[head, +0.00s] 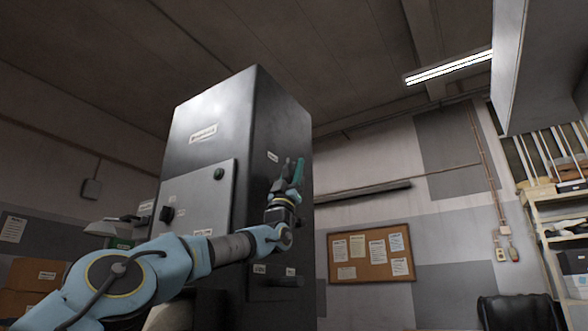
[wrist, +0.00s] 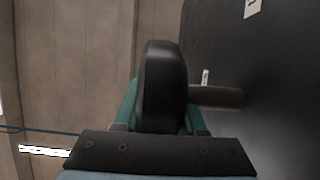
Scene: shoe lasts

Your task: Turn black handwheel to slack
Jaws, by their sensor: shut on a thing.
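The black handwheel (wrist: 163,85) fills the middle of the wrist view, seen nearly edge-on. A short dark shaft (wrist: 215,96) runs right from it to the dark side of the cabinet. My gripper (wrist: 160,108) is shut on the wheel's rim, with a teal finger showing on either side. In the head view my gripper (head: 295,176) is raised against the right side of the tall dark cabinet (head: 278,120). There the wheel is mostly hidden by my gripper. I cannot read the wheel's turn angle.
The cabinet's front has a grey panel (head: 205,200) with a black knob (head: 167,214). A dark bar (head: 276,282) sticks out low on its right side. A shelf rack (head: 550,215) and a black chair (head: 520,312) stand at the right. The space right of the cabinet looks clear.

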